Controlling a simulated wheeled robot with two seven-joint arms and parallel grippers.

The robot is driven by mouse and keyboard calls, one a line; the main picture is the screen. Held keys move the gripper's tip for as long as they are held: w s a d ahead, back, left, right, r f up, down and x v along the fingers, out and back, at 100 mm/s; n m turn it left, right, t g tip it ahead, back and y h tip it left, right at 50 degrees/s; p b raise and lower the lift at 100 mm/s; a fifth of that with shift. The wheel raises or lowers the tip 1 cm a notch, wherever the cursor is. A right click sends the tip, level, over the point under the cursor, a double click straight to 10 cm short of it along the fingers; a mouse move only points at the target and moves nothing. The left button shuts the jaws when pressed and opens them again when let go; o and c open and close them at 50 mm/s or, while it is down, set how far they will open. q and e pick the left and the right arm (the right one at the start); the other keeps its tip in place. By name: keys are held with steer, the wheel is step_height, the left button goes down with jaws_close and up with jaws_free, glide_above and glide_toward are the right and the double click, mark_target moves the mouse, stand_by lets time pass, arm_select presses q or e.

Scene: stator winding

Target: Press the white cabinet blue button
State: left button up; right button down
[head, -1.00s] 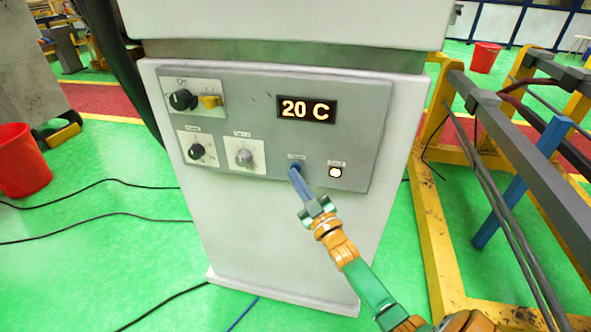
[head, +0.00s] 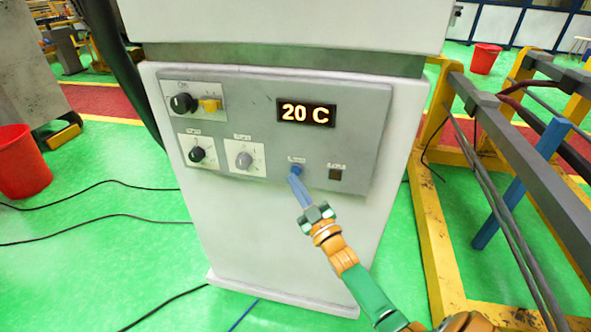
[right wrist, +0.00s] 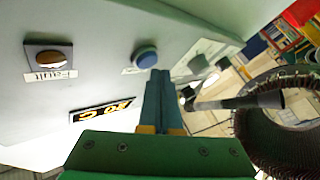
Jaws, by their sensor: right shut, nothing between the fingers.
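The white cabinet (head: 270,235) stands upright in the middle of the head view, with a grey control panel (head: 255,105) on its front. The round blue button (head: 296,169) sits low on the panel, right of centre. It also shows in the right wrist view (right wrist: 145,57). My right gripper (head: 293,179) is shut and empty. Its blue fingertips are just below and in front of the button, and a small gap shows in the right wrist view. The fault lamp (head: 335,175) right of the button is dark. My left gripper is out of view.
The display (head: 306,111) reads 20 C. A yellow frame (head: 432,230) with dark rails stands at right. A red bucket (head: 22,162) and floor cables are at left.

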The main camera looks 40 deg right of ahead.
steer(key=shift+s+a, duration=0.1)
steer(key=shift+s, duration=0.05)
steer(key=s+a+p, duration=0.2)
steer(key=s+a, duration=0.1)
steer(key=shift+s+a+p, duration=0.1)
steer(key=shift+a+p, duration=0.3)
stand_by(0.7)
